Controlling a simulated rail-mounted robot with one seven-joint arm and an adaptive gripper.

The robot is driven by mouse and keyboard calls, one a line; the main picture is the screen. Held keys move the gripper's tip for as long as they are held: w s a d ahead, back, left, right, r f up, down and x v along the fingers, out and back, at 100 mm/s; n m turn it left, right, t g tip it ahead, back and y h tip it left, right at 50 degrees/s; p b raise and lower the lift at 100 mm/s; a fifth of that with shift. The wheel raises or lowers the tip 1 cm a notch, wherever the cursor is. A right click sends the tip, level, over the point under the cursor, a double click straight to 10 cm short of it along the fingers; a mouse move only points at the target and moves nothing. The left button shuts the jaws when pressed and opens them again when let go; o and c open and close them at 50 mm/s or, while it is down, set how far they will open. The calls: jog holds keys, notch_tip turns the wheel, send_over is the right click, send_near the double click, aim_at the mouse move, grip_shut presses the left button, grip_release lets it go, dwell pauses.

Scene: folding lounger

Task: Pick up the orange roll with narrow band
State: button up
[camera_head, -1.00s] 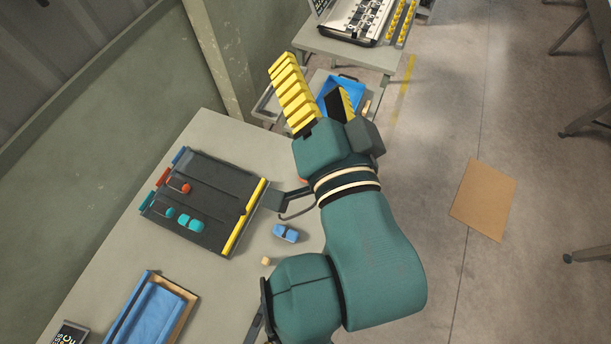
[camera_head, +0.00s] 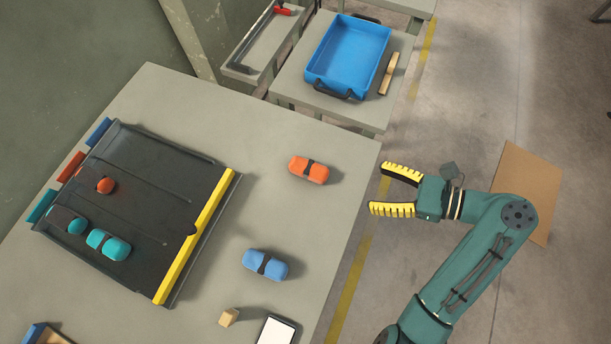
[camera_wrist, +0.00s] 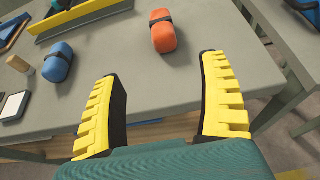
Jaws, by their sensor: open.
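The orange roll with a narrow dark band (camera_head: 309,170) lies on the grey table (camera_head: 225,110), right of the dark tray. It also shows in the wrist view (camera_wrist: 163,36), beyond and between my fingertips. A blue roll with a dark band (camera_head: 265,264) lies nearer on the same table and shows at the left of the wrist view (camera_wrist: 58,61). My gripper (camera_head: 396,189), with yellow ribbed fingers, is open and empty. It is beyond the table's right edge, pointing left toward the table and apart from the orange roll.
The dark tray (camera_head: 150,170) with a yellow front edge holds teal rolls and a red-orange piece. A blue bin (camera_head: 348,55) stands on another table behind. Table space around the orange roll is clear.

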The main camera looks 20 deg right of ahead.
aim_at(328, 174)
jog(key=b+x, duration=0.3)
jog(key=x, duration=0.8)
jog(key=shift+w+f+b, duration=0.1)
jog(key=shift+w+b, duration=0.2)
jog(key=shift+w, duration=0.1)
jog(key=b+x, duration=0.1)
jog(key=x, duration=0.1)
jog(key=r+b+x, duration=0.1)
jog(key=x, duration=0.1)
jog(key=shift+w+a+f, duration=0.2)
jog(key=shift+w+a, duration=0.15)
jog(key=shift+w, duration=0.05)
jog(key=shift+d, duration=0.1)
jog(key=c, duration=1.3)
